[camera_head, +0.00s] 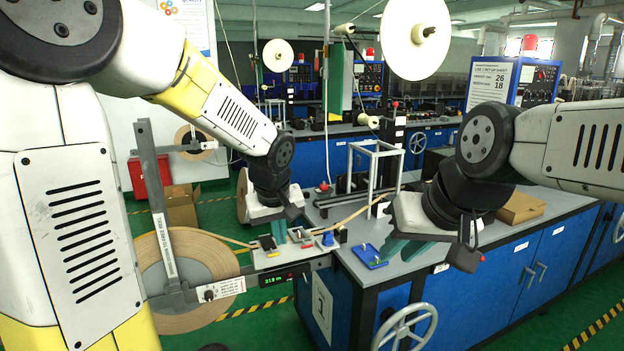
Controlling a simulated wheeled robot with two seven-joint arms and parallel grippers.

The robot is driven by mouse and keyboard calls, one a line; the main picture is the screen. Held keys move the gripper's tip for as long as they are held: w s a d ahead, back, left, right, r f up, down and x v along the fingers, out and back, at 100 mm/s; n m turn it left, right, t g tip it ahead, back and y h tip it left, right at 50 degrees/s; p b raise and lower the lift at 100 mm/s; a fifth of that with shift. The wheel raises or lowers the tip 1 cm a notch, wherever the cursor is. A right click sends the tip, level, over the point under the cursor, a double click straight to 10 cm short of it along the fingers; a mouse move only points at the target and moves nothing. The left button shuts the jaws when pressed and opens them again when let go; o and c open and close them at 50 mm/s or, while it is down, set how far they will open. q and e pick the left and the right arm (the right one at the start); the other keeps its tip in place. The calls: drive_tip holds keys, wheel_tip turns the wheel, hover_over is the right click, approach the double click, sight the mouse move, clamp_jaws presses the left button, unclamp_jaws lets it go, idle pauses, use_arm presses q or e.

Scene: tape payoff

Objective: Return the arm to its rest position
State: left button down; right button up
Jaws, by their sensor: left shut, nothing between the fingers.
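My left arm (225,105) comes in from the upper left and bends down over the small splice platform (290,256). My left gripper (280,232) points down at the platform, its greenish fingers shut and empty. My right arm (570,145) comes in from the right edge. My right gripper (395,248) hangs over the front of the grey bench top (345,212), close to a small blue tray (369,256). Its teal fingers are mostly hidden behind its own body, so its opening cannot be judged.
A large tape reel (215,250) stands left of the platform, with tan tape (362,208) running on across the bench. A white frame (375,170) stands on the bench. A cardboard box (521,208) lies right of my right gripper. A handwheel (405,326) sticks out in front.

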use_arm(q)
drive_tip(key=s+a+r+m+t+h, duration=0.1)
drive_tip(key=s+a+r+m, duration=0.1)
drive_tip(key=s, duration=0.7)
drive_tip(key=s+a+r+m+t+h, duration=0.1)
drive_tip(key=s+a+r+m, duration=0.1)
drive_tip(key=s+a+r, duration=0.3)
drive_tip(key=s+r, duration=0.1)
drive_tip(key=s, duration=0.3)
drive_tip(key=shift+r, duration=0.3)
drive_tip(key=shift+a, duration=0.1)
